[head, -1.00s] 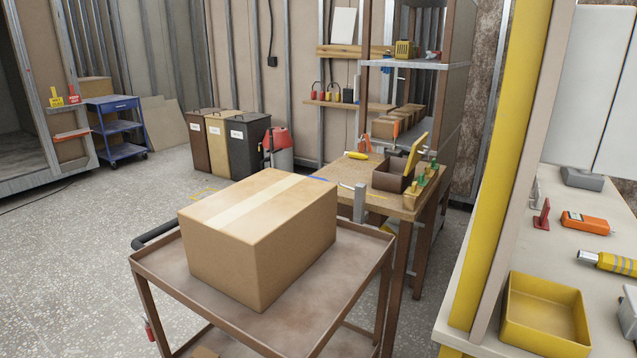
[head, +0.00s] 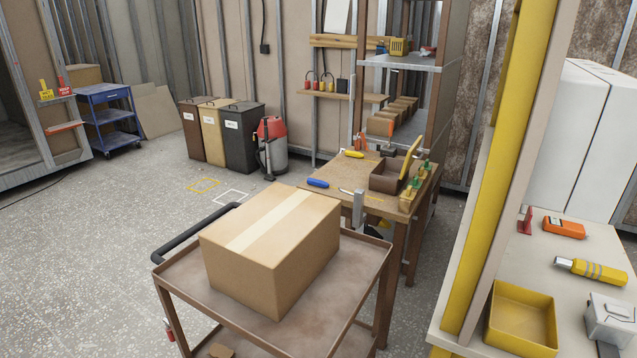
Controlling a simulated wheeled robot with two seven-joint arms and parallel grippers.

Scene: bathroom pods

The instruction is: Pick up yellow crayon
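A small yellow stick-like thing (head: 354,154), which may be the yellow crayon, lies near the far left edge of the wooden workbench (head: 335,200). It is too small to identify surely. A similar blue stick-like thing (head: 318,183) lies nearer on the same bench. A thin yellow strip (head: 374,198) also shows on the bench top near its front; I cannot tell what it is. Neither of my grippers is in view.
A brown cart (head: 330,325) with a cardboard box (head: 270,250) stands in front of the workbench. A brown open box (head: 388,178) sits on the bench. At right, a pale counter (head: 590,235) behind a yellow post (head: 490,180) holds a yellow tray (head: 522,315).

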